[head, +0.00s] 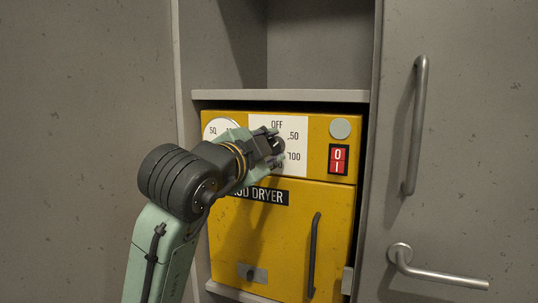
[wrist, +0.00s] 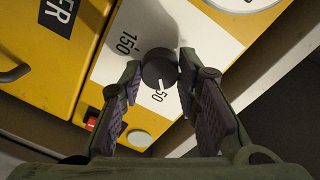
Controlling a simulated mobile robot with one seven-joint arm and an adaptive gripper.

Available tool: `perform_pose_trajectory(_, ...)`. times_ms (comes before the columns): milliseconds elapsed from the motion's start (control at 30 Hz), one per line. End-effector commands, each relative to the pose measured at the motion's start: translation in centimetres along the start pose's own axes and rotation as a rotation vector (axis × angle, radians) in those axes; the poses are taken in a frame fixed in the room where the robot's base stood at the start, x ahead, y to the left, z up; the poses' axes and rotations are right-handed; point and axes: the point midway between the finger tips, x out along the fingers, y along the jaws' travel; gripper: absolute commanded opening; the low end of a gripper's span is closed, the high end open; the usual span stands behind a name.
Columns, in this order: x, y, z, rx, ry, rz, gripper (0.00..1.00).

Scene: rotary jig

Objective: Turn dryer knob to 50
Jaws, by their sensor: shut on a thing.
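The dryer knob (wrist: 158,66) is a dark round dial on a white scale panel (head: 298,130) of the yellow rod dryer (head: 335,215). My gripper (wrist: 160,62) is shut on the knob, with one finger on each side of it. In the wrist view the knob's white pointer line points to the 50 label or very near it. The 150 label shows beside the knob, and the 100 label is hidden by a finger there.
A red rocker switch (head: 339,159) and a pale round button (head: 340,128) sit right of the panel. A round white dial (head: 219,127) is on its left. The dryer door has a dark vertical handle (head: 314,255). A grey cabinet door with metal handle (head: 416,125) stands on the right.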

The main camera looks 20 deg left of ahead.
Motion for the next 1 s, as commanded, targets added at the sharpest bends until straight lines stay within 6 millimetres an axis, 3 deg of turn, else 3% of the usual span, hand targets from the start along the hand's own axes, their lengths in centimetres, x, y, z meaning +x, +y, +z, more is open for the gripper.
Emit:
perform_pose_trajectory(400,-0.01,-0.03,-0.04,0.201,-0.01,0.001,0.02)
perform_pose_trajectory(967,-0.01,-0.07,-0.08,0.233,-0.012,0.001,0.02)
perform_pose_trajectory(1000,-0.01,-0.07,-0.08,0.233,-0.012,0.001,0.3)
